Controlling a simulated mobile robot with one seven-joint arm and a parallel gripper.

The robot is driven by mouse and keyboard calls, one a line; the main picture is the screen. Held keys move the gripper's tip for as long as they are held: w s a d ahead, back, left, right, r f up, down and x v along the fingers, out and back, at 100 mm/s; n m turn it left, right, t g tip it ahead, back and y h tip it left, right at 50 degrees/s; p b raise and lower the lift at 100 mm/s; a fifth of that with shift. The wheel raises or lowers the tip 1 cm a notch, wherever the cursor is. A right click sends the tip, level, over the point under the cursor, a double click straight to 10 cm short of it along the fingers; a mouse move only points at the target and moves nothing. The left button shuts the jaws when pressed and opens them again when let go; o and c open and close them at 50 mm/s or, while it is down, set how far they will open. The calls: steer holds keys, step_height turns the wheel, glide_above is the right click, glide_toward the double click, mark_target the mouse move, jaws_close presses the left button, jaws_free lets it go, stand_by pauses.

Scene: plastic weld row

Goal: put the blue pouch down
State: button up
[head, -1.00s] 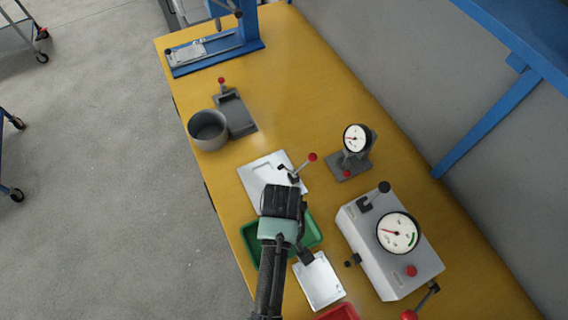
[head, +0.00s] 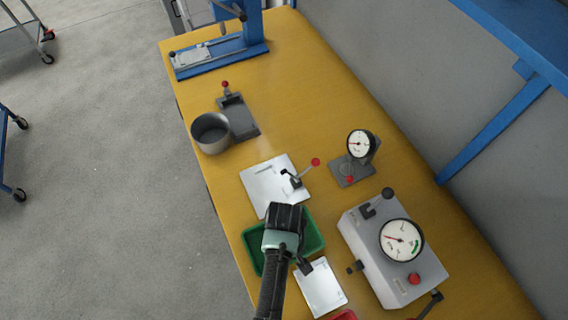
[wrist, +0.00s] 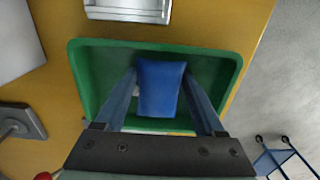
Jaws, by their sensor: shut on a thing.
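The blue pouch (wrist: 160,88) shows in the wrist view between the two fingers of my gripper (wrist: 160,95), which is shut on it. The pouch is seen over the green tray (wrist: 215,52); I cannot tell whether it touches the tray's floor. A small pale thing lies partly hidden beside the left finger. In the head view my gripper (head: 284,222) is above the green tray (head: 312,238), and my arm hides the pouch.
A white plate with a red-knobbed clamp (head: 270,182) lies beyond the tray. A white panel (head: 321,288) lies to its right, near a grey gauge box (head: 385,255). A dial gauge (head: 360,145) and a grey cup (head: 211,133) stand farther off. Bare yellow tabletop (head: 290,80) lies farther back.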

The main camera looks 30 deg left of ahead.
steer(key=o, duration=1.5)
steer(key=shift+c, duration=0.2)
step_height(320, 180, up, 13)
steer(key=shift+p, duration=0.45)
